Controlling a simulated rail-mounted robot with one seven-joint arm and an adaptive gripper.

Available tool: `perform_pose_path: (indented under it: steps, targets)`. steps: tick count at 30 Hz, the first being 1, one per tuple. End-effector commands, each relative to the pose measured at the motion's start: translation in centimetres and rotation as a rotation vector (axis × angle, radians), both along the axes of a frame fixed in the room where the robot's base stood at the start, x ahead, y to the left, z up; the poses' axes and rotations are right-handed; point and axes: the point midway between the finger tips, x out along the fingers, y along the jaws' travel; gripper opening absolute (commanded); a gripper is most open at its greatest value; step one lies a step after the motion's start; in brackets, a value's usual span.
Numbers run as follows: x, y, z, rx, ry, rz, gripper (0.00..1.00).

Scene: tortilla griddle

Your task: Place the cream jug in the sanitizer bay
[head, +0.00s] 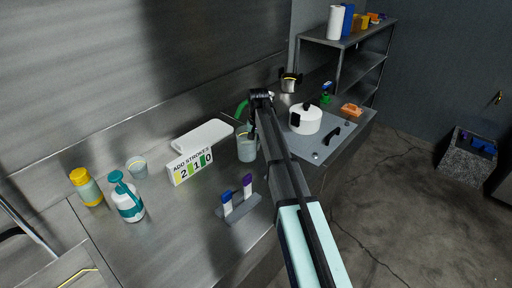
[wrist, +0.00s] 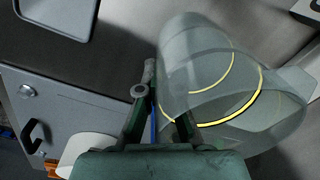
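A clear jug (head: 247,149) stands on the steel counter by the end of my arm, left of the white pot. In the wrist view a clear vessel with yellow rings (wrist: 205,75) fills the upper right, tilted in the picture and overlapping the right finger; I take it to be the cream jug. My gripper (wrist: 162,100) has its fingers right against or beside this vessel; its tips also show in the head view (head: 256,118). The right finger is partly hidden behind the clear wall, so the grip is unclear. I cannot identify the sanitizer bay for certain.
A white pot (head: 305,119) stands on a grey panel (head: 325,148) to the right.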

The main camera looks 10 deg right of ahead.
Motion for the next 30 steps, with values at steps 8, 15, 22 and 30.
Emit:
perform_pose_path:
  steps: [8,15,22,30]
  targets:
    - [0.0,0.0,-1.9,0.000,0.000,0.000,0.00]
    - [0.0,0.0,-2.2,0.000,0.001,0.000,0.00]
    - [0.0,0.0,-2.1,0.000,0.001,0.000,0.31]
    - [0.0,0.0,-1.8,0.000,0.000,0.000,0.31]
